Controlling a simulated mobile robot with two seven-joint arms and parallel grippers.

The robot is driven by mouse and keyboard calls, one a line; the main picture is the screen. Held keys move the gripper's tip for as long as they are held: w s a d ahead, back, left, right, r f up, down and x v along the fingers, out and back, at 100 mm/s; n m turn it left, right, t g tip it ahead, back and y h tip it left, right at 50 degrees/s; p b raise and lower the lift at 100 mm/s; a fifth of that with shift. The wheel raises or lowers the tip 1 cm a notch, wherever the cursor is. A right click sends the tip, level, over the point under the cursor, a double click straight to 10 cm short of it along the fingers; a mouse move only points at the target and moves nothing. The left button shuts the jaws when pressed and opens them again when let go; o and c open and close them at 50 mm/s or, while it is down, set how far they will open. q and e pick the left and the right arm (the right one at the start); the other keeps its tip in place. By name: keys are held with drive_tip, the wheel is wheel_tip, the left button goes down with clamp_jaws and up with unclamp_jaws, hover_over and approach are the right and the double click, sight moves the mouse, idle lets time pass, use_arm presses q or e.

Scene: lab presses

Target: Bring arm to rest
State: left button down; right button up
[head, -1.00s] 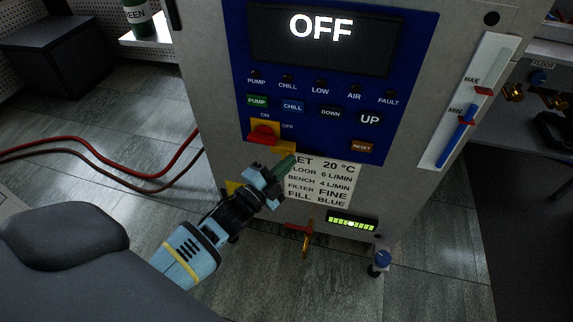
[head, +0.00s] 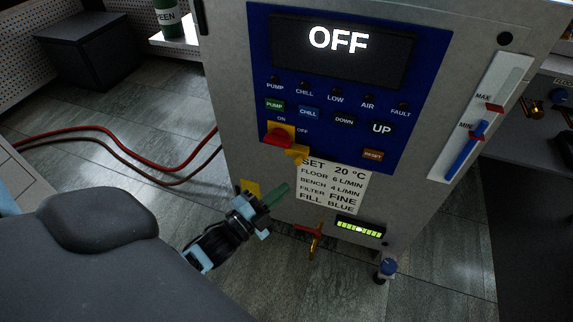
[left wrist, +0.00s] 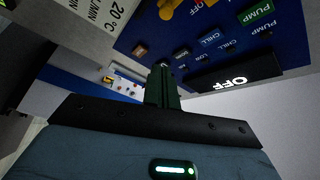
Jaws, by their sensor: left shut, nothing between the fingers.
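My left gripper (head: 279,194) is in front of the lower part of the machine's front panel, left of the white settings label (head: 331,186). Its green fingers are together with nothing between them, and it looks apart from the panel. The fingers also show in the left wrist view (left wrist: 162,88), pointing along the blue panel. The machine's display (head: 340,42) reads OFF. The red and yellow rotary switch (head: 279,136) sits between the ON and OFF marks. My right gripper is in no view.
A sight gauge (head: 465,150) with MAX and MIN marks is on the machine's right side. A small brass valve with a red handle (head: 314,243) sticks out low on the front. Red hoses (head: 120,153) lie on the floor at left.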

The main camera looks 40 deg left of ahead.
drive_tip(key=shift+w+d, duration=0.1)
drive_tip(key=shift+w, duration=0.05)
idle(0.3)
